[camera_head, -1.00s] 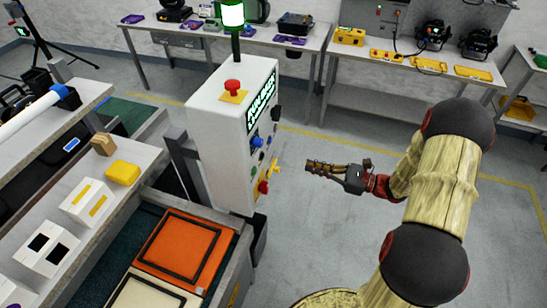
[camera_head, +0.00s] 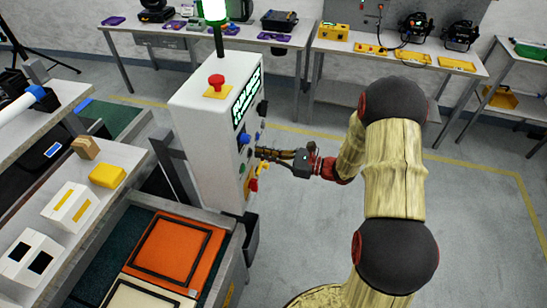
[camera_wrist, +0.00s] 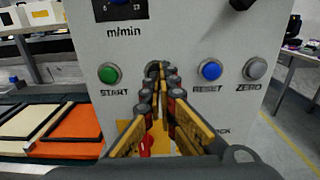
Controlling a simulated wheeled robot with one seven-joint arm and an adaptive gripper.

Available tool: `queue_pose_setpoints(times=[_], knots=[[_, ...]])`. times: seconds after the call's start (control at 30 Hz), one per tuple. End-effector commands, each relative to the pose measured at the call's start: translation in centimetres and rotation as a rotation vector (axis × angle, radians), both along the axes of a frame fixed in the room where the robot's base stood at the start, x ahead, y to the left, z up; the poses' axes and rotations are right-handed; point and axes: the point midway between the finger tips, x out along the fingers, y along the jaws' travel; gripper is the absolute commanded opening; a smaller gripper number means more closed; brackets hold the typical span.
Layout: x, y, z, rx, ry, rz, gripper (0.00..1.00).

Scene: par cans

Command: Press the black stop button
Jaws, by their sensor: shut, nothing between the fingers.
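The white control cabinet (camera_head: 205,130) stands left of my arm, its button panel facing right. In the wrist view, a button row shows a green START button (camera_wrist: 110,73), a blue RESET button (camera_wrist: 211,70) and a grey ZERO button (camera_wrist: 255,69). Between START and RESET, a dark round edge, likely the black stop button (camera_wrist: 151,68), shows behind my fingertips; its label is hidden. My gripper (camera_wrist: 161,70) is shut and empty, its tips in front of that spot. In the head view my gripper (camera_head: 260,153) reaches the panel face; contact cannot be told.
A blue knob (camera_head: 245,138) sits on the panel above my fingers. A yellow-and-red switch (camera_head: 251,184) is below. A red mushroom button (camera_head: 216,82) is on the cabinet top. An orange panel (camera_head: 178,252) lies in front. The floor right of my arm is clear.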

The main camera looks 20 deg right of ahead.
Motion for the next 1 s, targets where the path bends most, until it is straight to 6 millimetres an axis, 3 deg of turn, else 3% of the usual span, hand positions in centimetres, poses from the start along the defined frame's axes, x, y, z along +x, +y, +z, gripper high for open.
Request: queue_pose_setpoints(times=[0.47,0.67,1.0], knots=[[0.4,0.5,0.0,0.000,0.000,0.000,0.00],[1.4,1.9,0.2,0.000,-0.001,0.001,0.00],[1.5,1.9,0.2,-0.001,-0.004,0.001,0.00]])
